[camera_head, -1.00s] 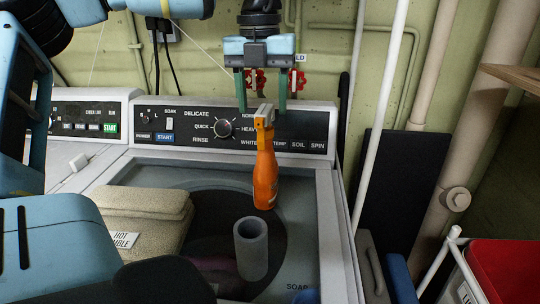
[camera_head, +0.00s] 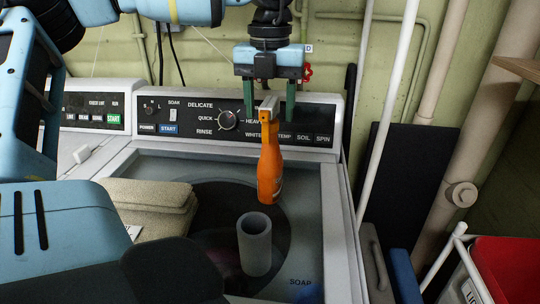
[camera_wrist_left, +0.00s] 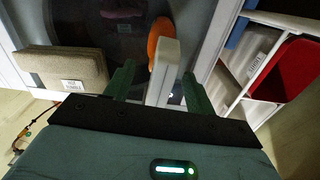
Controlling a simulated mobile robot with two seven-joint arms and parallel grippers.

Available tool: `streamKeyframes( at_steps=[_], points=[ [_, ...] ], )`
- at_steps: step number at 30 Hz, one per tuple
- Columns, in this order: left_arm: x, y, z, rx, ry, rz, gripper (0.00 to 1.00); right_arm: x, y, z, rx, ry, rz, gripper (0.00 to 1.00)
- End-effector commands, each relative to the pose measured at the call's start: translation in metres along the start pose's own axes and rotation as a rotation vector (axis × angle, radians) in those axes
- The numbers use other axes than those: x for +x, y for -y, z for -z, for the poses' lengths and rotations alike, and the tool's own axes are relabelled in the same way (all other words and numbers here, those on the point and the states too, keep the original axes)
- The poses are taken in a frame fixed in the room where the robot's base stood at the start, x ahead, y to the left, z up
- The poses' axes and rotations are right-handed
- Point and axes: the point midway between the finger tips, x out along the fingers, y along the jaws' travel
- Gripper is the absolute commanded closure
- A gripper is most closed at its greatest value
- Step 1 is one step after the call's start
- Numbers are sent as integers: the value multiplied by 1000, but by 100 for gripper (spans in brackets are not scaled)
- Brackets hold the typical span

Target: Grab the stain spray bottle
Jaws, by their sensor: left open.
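The orange spray bottle (camera_head: 270,165) with a pale grey spray head stands upright on the washer lid, in front of the control panel. My left gripper (camera_head: 270,108) points down over it, open, with its green fingers on either side of the spray head. In the left wrist view, the grey spray head (camera_wrist_left: 164,70) reaches between the two open fingers (camera_wrist_left: 152,82), and a bit of the orange body shows behind it. I see no clear contact between fingers and bottle. My right gripper is not visible.
The washer (camera_head: 340,240) has a dark round window, with a grey cylinder (camera_head: 254,245) in front of the bottle and folded beige towels (camera_head: 150,200) to the left. White pipes stand to the right, near a red bin (camera_head: 505,262). A blue arm fills the left foreground.

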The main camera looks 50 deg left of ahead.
Motion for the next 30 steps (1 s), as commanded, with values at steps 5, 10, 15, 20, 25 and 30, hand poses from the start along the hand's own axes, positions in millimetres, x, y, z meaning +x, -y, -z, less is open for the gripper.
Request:
streamKeyframes(
  at_steps=[5, 10, 15, 20, 25, 30],
  points=[
    [25, 1, 1, 1, -1, 1, 45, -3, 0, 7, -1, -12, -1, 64],
    [36, 1, 0, -1, 1, 1, 45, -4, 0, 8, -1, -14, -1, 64],
    [37, 1, 0, -1, 1, 1, 45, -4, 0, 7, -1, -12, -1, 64],
    [37, 1, 0, -1, 1, 1, 59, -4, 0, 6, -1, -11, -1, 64],
    [37, 1, 0, -2, 1, 1, 82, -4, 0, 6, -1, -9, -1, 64],
    [37, 1, 0, -2, 2, 1, 100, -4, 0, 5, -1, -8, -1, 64]
  ],
)
